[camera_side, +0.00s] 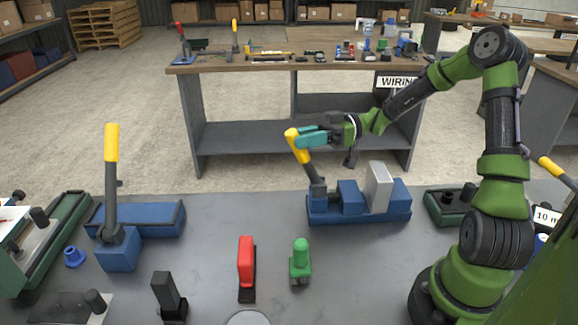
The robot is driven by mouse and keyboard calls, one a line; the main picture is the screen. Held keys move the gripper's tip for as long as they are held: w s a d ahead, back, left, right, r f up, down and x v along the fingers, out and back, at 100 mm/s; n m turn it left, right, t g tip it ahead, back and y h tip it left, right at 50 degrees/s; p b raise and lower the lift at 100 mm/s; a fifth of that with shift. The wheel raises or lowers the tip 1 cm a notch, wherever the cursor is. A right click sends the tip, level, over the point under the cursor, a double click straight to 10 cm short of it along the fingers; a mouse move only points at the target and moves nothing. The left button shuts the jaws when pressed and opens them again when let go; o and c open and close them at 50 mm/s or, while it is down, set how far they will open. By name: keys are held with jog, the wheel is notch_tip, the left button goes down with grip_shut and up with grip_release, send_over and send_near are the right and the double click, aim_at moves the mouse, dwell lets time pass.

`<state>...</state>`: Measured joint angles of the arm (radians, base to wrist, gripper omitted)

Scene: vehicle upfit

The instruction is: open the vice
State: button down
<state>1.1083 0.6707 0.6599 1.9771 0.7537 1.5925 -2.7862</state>
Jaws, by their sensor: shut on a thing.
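The blue vice (350,197) stands on the grey bench right of centre, with a grey metal block (379,187) between its blue jaw blocks. Its lever has a yellow handle (292,136), tilted up and to the left from a dark pivot at the vice's left end. My gripper (305,140) reaches in from the right and is shut on the yellow handle near its top. The teal fingers hide part of the handle.
Another blue fixture (122,246) with an upright yellow lever stands at the left. A red-handled tool (246,266), a green piece (300,262) and a black block (169,298) stand along the front. A green tray (449,206) lies right of the vice.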

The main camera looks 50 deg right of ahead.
jog(key=shift+d, duration=0.15)
jog(key=c, duration=0.8)
grip_release()
jog(key=shift+c, duration=0.2)
notch_tip(320, 180, up, 7)
jog(key=s+d, duration=0.1)
jog(key=d, duration=0.1)
jog(key=shift+s+d, duration=0.15)
jog(key=shift+d, duration=0.15)
jog(key=shift+a, duration=0.1)
